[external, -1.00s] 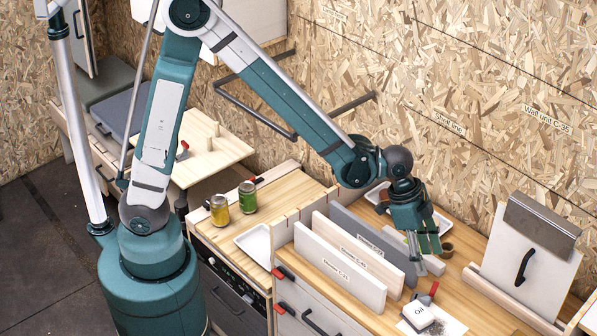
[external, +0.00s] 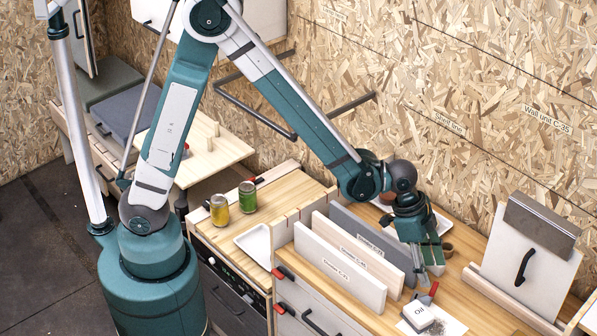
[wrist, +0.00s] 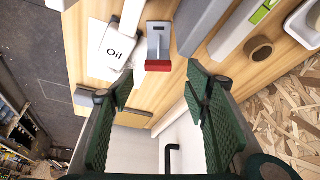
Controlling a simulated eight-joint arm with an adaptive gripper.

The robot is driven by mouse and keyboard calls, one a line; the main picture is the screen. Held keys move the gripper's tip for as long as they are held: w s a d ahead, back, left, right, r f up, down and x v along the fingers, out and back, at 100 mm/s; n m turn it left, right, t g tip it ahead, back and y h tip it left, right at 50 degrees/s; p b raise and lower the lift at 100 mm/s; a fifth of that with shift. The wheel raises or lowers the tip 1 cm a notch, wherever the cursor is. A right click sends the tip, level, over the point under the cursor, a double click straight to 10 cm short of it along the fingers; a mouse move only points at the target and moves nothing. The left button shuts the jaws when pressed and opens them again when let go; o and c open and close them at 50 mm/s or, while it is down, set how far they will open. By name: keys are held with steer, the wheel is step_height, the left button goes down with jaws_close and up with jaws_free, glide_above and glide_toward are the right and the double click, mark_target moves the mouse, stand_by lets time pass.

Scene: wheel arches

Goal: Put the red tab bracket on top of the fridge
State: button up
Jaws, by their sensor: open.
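The red tab bracket (external: 432,289) stands on the wooden counter at the lower right, beside a white item marked "Oil". In the wrist view the bracket (wrist: 158,48) is a grey metal piece with a red tab at its near end. My gripper (external: 432,268) is open, just above and behind the bracket, fingers pointing down. In the wrist view the bracket lies beyond the gap between the two green fingers of my gripper (wrist: 158,82), with nothing between them. I cannot tell for certain which unit is the fridge.
Upright grey and white panels (external: 340,264) stand just left of my gripper. The "Oil" item (external: 418,313) is close to the bracket. A brown ring-shaped cup (external: 447,250) sits behind the fingers. A leaning white panel with a black handle (external: 530,262) is on the right. Two jars (external: 247,197) stand left.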

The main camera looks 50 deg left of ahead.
mark_target(434, 287)
steer(key=shift+x, duration=1.4)
steer(key=shift+f, duration=0.1)
steer(key=shift+x, duration=2.55)
steer(key=shift+s+d, duration=0.1)
steer(key=shift+s, duration=0.05)
steer(key=shift+c, duration=0.6)
steer(key=c, duration=1)
step_height(434, 287, up, 18)
